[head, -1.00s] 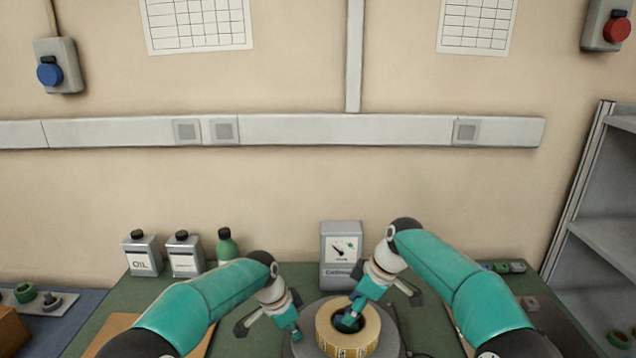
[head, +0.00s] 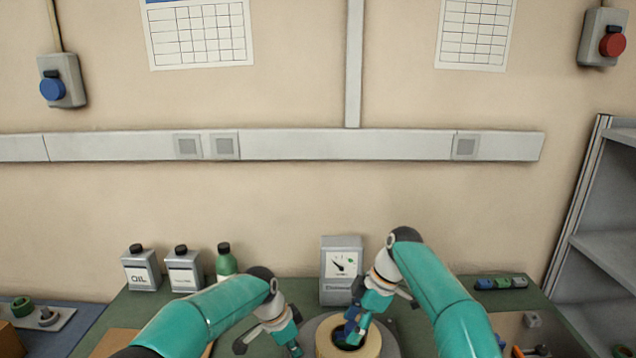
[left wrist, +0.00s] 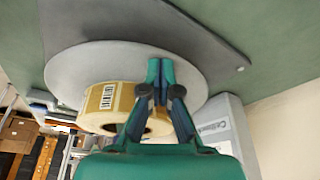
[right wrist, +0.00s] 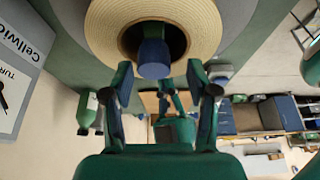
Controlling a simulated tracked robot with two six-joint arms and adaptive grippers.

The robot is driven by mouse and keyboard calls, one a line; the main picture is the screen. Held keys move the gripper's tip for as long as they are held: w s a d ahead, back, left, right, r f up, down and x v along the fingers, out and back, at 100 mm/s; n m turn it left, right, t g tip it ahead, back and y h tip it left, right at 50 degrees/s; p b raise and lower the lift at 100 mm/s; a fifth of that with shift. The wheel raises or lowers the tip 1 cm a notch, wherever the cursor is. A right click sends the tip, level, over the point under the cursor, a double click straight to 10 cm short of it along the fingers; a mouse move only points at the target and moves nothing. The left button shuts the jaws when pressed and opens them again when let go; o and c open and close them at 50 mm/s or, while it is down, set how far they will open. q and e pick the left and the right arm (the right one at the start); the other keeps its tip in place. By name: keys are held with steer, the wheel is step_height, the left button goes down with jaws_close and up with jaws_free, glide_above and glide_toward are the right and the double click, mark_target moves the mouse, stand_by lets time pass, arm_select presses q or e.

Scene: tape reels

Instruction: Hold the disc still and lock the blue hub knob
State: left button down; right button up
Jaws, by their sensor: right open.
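The blue hub knob (right wrist: 153,58) sits in the dark centre hole of a cream tape roll (right wrist: 98,30). The roll stands on a flat grey disc (left wrist: 75,75), and it also shows in the head view (head: 373,345). My right gripper (right wrist: 158,75) is open, with its fingers either side of the knob's near end; I cannot tell whether they touch it. It also shows over the roll in the head view (head: 352,328). My left gripper (left wrist: 160,70) has its fingertips together over the disc, beside the roll. Whether the tips touch the disc is unclear.
A grey meter box (head: 341,290) stands just behind the disc. Two oil cans (head: 142,270) and a green bottle (head: 226,262) stand at the back left of the green bench. A grey shelf (head: 600,250) is at the right.

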steer(key=shift+f, duration=0.25)
steer(key=shift+r, duration=0.1)
stand_by(0.3)
steer(key=c, duration=1)
steer(key=shift+c, duration=0.2)
steer(key=shift+f, duration=0.2)
